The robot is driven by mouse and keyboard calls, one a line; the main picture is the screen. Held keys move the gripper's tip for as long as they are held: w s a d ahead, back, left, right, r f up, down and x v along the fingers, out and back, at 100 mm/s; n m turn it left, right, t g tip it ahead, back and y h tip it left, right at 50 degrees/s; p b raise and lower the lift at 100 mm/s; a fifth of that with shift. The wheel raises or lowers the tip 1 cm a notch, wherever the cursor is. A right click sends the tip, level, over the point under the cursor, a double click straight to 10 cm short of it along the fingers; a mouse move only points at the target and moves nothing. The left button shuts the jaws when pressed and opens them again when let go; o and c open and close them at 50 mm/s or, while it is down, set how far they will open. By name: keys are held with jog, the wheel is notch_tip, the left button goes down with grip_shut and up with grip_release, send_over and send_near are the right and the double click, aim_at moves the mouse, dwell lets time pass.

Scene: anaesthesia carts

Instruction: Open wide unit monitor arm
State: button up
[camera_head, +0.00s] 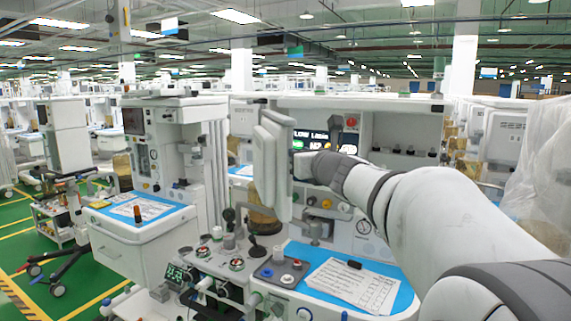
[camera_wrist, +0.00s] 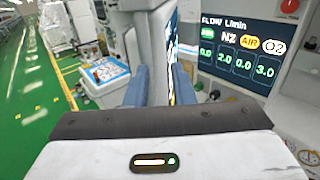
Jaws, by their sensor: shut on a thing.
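The wide unit (camera_head: 385,107) stands at the middle right, with a white monitor panel (camera_head: 266,165) sticking out from its left side, seen nearly edge-on. My gripper (camera_head: 298,166) reaches from the right to this panel; my arm hides part of the unit. In the wrist view, my two blue-grey fingers (camera_wrist: 159,84) are closed on the edge of the monitor panel (camera_wrist: 145,45), one on each side. A strip of lit screen shows just right of the panel edge.
A flow display (camera_wrist: 238,50) is close on the right in the wrist view. A blue worktop with papers (camera_head: 350,285) lies below my arm. A second cart (camera_head: 150,150) stands to the left.

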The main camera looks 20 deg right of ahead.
jog(key=shift+o, duration=0.8)
jog(key=d, duration=0.3)
jog(key=shift+w+d+r+h, duration=0.1)
jog(key=shift+r+h, duration=0.1)
jog(key=shift+h, duration=0.1)
jog(key=shift+o, duration=1.5)
jog(key=shift+a, duration=0.5)
jog(key=s+a+f+b, duration=0.1)
jog(key=s+a, duration=0.4)
jog(key=s, duration=0.1)
jog(key=shift+b, duration=0.3)
